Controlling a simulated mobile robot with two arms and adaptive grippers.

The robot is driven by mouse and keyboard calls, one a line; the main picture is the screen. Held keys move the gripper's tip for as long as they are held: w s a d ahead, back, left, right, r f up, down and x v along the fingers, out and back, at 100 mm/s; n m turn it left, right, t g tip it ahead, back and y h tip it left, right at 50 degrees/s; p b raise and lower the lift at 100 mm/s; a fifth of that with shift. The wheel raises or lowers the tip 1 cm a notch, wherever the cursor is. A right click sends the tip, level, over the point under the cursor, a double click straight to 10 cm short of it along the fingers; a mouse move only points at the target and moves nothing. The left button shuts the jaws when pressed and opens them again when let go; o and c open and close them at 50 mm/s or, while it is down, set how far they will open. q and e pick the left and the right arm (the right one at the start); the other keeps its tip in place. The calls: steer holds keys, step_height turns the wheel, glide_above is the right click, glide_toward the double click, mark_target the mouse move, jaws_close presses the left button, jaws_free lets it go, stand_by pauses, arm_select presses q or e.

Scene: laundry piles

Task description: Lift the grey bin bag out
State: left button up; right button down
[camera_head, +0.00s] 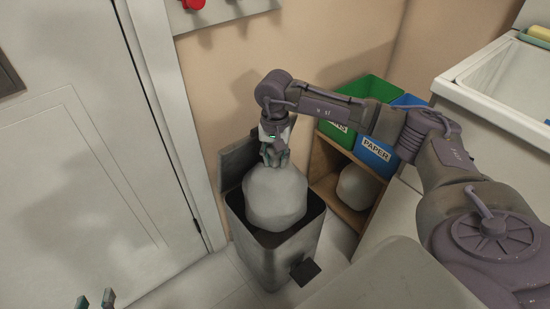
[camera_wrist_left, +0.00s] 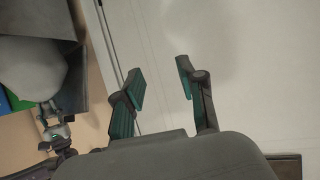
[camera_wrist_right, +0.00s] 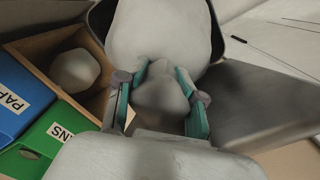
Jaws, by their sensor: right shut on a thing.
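The grey bin bag (camera_head: 275,200) is a rounded, knotted bag in the mouth of a dark grey pedal bin (camera_head: 275,256). Its upper part stands above the rim; its bottom is hidden inside. My right gripper (camera_head: 275,155) points down from above and is shut on the bag's neck. In the right wrist view the neck (camera_wrist_right: 162,98) sits between the fingers, with the bag's body (camera_wrist_right: 155,35) beyond. My left gripper (camera_head: 95,300) is at the bottom left edge, away from the bin. In the left wrist view its fingers (camera_wrist_left: 160,77) are apart and empty.
The bin's lid (camera_head: 238,158) stands open against the wall. Right of it, a wooden shelf (camera_head: 325,188) holds a green box (camera_head: 343,130), a blue PAPER box (camera_head: 375,157) and another pale bag (camera_head: 355,187). A white door (camera_head: 85,150) is left, a sink (camera_head: 495,75) right.

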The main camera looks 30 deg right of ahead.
steer(key=shift+r+p, duration=0.35)
steer(key=shift+r, duration=0.45)
steer(key=shift+r+p, duration=0.45)
steer(key=shift+r, duration=0.15)
steer(key=shift+r+p, duration=0.45)
steer(key=shift+r, duration=0.2)
steer(key=shift+r+p, duration=0.4)
steer(key=shift+r, duration=0.15)
steer(key=shift+w+r, duration=0.1)
steer(key=shift+r, duration=0.3)
arm_select(q)
steer(key=s+a+f+g+y+p, duration=0.1)
steer(key=s+a+f+g, duration=0.2)
steer(key=s, duration=0.4)
steer(key=s+a+f+g+y+p, duration=0.1)
steer(key=s+a+f+g, duration=0.15)
steer(key=s+g, duration=0.35)
arm_select(e)
step_height(320, 180, up, 2)
steer(key=shift+r, duration=0.25)
steer(key=shift+r+p, duration=0.7)
steer(key=shift+r, duration=0.1)
steer(key=shift+r+p, duration=0.3)
steer(key=shift+r, duration=0.2)
arm_select(q)
steer(key=d+x, duration=0.1)
steer(key=x, duration=0.6)
steer(key=shift+s+f, duration=0.25)
steer(key=shift+f, duration=0.1)
